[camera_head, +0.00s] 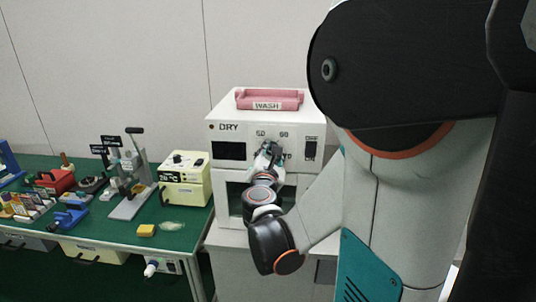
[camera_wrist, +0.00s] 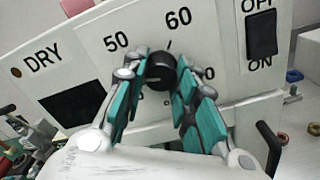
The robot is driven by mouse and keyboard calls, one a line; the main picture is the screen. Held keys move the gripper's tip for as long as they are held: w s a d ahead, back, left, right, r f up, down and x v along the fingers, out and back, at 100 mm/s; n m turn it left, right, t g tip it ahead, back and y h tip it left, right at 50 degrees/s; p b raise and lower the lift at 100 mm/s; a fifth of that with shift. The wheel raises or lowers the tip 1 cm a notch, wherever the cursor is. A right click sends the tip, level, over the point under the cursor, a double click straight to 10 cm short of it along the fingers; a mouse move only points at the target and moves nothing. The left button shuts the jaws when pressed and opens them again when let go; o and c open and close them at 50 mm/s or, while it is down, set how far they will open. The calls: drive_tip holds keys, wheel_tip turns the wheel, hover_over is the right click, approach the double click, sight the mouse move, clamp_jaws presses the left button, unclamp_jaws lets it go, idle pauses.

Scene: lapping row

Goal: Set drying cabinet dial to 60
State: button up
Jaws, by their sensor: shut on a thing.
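The white drying cabinet (camera_head: 222,115) stands right of the green bench in the head view, with "DRY" on its panel. In the wrist view its panel (camera_wrist: 85,68) is tilted and close. The black dial (camera_wrist: 160,74) sits between my gripper's teal-padded fingers (camera_wrist: 157,85), which are shut on it from both sides. The label "50" is at the dial's upper left, "60" above it with a short tick below, and a partly covered number to its right. I cannot tell exactly where the dial's pointer stands. In the head view my gripper (camera_head: 268,156) hides the dial.
A black OFF/ON switch (camera_wrist: 262,35) is right of the dial. A dark display (camera_wrist: 75,106) is to the left. A pink WASH tray (camera_head: 269,100) lies on the cabinet. The bench (camera_head: 100,228) holds a cream instrument (camera_head: 185,180) and several tools.

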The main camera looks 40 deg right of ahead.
drive_tip(key=m, duration=2.3)
drive_tip(key=shift+s+r, duration=0.1)
idle(0.5)
drive_tip(key=o, duration=1)
drive_tip(key=shift+o, duration=0.2)
